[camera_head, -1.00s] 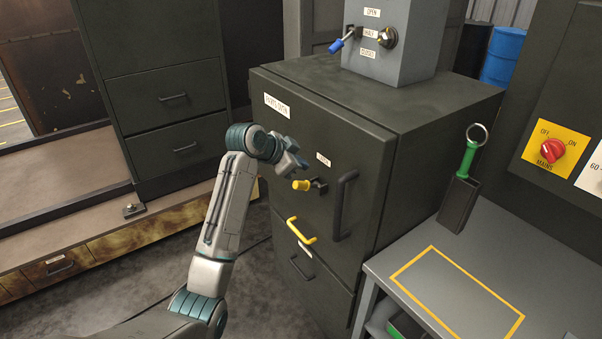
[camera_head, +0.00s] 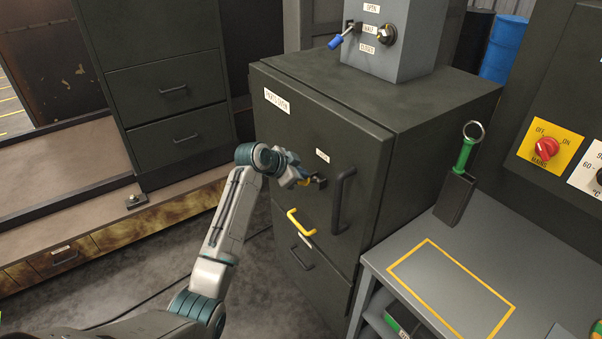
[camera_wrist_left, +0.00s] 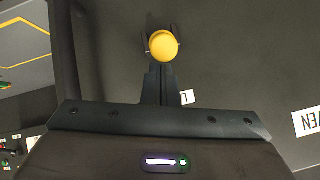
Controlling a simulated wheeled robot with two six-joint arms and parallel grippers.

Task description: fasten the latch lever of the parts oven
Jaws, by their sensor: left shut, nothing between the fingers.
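The parts oven (camera_head: 300,130) is a dark cabinet with a label on its door. In the left wrist view the round yellow knob (camera_wrist_left: 163,45) lies at the tips of my shut left gripper (camera_wrist_left: 158,78). I cannot tell whether they touch. My right gripper is not in view.
A dark vertical door handle (camera_head: 342,200) stands right of the lever. A grey box with a blue-tipped lever (camera_head: 336,42) stands on the oven. A bench (camera_head: 440,240) with a yellow outline is at the right.

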